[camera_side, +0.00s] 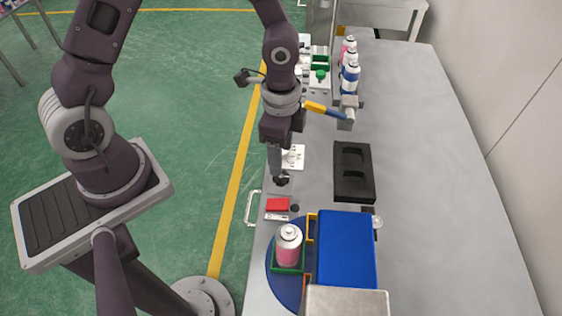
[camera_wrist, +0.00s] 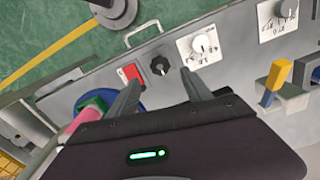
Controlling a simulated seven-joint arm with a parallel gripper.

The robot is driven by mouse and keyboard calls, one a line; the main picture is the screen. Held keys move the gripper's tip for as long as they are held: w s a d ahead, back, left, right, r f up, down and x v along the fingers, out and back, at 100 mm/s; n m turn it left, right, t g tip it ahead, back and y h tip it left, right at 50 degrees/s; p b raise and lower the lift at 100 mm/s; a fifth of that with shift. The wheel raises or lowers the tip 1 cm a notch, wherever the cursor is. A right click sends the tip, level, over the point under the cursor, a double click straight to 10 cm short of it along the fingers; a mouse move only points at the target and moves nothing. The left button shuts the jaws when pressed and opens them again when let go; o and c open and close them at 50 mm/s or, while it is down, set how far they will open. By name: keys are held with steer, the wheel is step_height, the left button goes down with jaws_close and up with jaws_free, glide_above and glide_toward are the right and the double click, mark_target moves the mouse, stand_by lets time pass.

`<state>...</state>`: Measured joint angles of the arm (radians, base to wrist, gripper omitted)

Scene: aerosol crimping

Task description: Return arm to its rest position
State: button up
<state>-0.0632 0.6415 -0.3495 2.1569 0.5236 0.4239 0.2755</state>
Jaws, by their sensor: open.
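My gripper (camera_side: 277,176) points down over the left edge of the grey bench in the side view, just beyond a red switch (camera_side: 277,205). In the wrist view its two fingers (camera_wrist: 162,92) are spread apart with nothing between them. A black knob (camera_wrist: 159,65) shows in the gap beyond the fingers. The red switch also shows in the wrist view (camera_wrist: 131,72), by the left finger. A pink and white aerosol can (camera_side: 289,246) stands in a green holder on the blue round table (camera_side: 284,277), nearer the camera than my gripper and apart from it.
A blue box-shaped machine (camera_side: 346,247) stands right of the can. A black tray with recesses (camera_side: 354,193) lies right of my gripper. Several cans (camera_side: 349,72) stand at the back, near a yellow and blue lever (camera_side: 322,109). The bench's right side (camera_side: 440,190) is clear.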

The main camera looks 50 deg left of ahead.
steer(key=shift+r, duration=0.15)
steer(key=a+r+n+t+y, duration=0.1)
steer(key=a+r+n+t, duration=0.2)
steer(key=r, duration=0.6)
steer(key=s+a+r+n+t+h, duration=0.1)
steer(key=s+a+r+n+t, duration=0.1)
steer(key=s+r+n, duration=0.6)
steer(key=s+r, duration=0.6)
steer(key=shift+s+t, duration=0.3)
steer(key=shift+s, duration=0.05)
steer(key=shift+a, duration=0.15)
